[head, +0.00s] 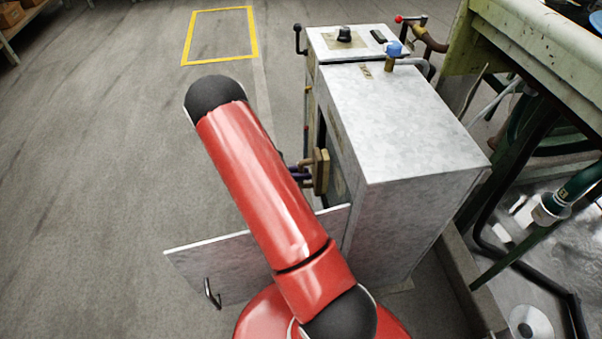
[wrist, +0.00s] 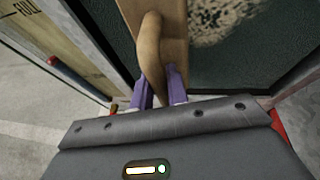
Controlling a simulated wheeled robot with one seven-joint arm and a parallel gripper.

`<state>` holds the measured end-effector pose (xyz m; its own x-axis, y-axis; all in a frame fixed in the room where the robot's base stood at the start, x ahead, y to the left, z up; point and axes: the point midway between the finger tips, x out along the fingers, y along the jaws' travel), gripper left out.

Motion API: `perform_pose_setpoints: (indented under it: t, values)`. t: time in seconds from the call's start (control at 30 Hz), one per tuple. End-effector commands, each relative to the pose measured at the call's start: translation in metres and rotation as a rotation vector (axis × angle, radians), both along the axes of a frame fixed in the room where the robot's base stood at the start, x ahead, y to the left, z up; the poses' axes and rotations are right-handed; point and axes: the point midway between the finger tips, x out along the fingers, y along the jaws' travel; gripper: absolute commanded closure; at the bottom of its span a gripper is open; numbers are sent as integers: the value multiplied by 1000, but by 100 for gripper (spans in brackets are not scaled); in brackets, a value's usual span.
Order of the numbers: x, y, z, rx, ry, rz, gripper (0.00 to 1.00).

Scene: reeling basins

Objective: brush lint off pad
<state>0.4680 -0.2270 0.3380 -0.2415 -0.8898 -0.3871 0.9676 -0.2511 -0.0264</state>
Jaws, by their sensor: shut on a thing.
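A wooden brush with a curved handle (wrist: 151,45) and a flat wooden back (wrist: 175,30) is in the wrist view. My gripper (wrist: 158,86), with purple fingers, is shut on the handle. The dark green pad (wrist: 225,72) lies beyond the brush, with a pale speckled patch of lint (wrist: 225,22) to the right of the brush. I cannot tell whether the bristles touch the pad. In the head view, the brush (head: 320,172) and my gripper (head: 299,174) show at the cabinet's open side. The pad (head: 338,188) is mostly hidden there.
A grey metal cabinet (head: 420,115) has its door (head: 210,262) swung open towards the left, low down. Knobs and a blue-capped valve (head: 394,48) are on top. A green machine frame (head: 520,60) stands at right.

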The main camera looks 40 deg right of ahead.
Motion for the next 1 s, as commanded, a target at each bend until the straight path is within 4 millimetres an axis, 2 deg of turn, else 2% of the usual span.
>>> perform_pose_setpoints:
  t: [1.0]
  values:
    - [-8, -16, 1, -1, -1, 0, 100]
